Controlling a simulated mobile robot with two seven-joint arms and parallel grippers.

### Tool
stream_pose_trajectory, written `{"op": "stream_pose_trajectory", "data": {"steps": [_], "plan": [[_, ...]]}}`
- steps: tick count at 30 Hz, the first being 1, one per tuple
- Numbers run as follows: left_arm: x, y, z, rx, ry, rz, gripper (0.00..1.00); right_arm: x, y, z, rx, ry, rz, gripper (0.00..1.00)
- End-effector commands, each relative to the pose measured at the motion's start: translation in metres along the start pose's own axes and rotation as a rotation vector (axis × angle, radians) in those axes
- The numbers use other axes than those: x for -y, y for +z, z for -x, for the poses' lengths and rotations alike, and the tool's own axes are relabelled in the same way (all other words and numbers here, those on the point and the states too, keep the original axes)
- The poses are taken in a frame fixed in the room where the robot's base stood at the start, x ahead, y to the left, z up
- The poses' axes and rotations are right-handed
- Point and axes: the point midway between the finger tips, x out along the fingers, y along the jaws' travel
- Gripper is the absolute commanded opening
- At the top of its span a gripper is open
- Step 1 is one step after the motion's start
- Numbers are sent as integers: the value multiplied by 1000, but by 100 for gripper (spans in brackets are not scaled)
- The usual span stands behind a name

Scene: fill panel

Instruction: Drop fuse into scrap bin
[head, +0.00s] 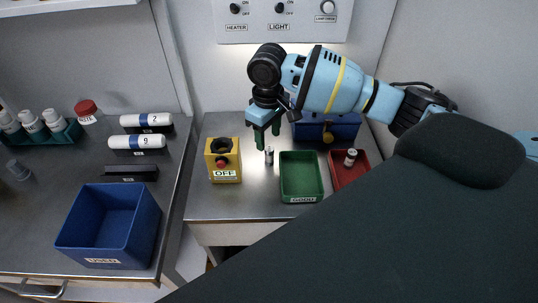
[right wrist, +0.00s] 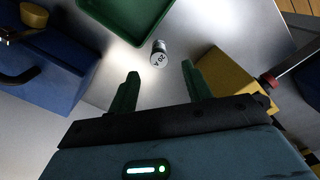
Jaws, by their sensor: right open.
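A small silver fuse (head: 269,157) stands on the steel bench between the yellow switch box and the green tray. In the right wrist view the fuse (right wrist: 159,52) shows a "20 A" marking and lies just beyond the fingertips, roughly between them. My right gripper (head: 267,143) is open and empty, its green fingers pointing down above the fuse. In the right wrist view its fingers (right wrist: 160,72) are spread apart with nothing between them. Another pale fuse (head: 350,157) stands in the red tray (head: 338,179). No label reading scrap is visible. My left gripper is not in view.
A blue case (head: 345,127) stands behind. A blue bin (head: 104,262) sits on the left bench. My dark arm covers the lower right.

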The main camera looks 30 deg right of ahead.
Motion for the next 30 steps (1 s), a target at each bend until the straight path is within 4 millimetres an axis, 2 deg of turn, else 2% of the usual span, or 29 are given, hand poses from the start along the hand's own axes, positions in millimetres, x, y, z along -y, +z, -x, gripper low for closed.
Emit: {"op": "stream_pose_trajectory", "data": {"steps": [4, 12, 22, 30], "plan": [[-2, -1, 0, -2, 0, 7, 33, -1, 1, -9, 1, 1, -1, 49], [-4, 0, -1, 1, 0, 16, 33, -1, 3, -45, 0, 1, 0, 49], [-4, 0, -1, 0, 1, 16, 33, -1, 3, -50, -3, 1, 0, 49], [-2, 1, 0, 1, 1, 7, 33, 0, 3, -50, -3, 1, 0, 15]]}}
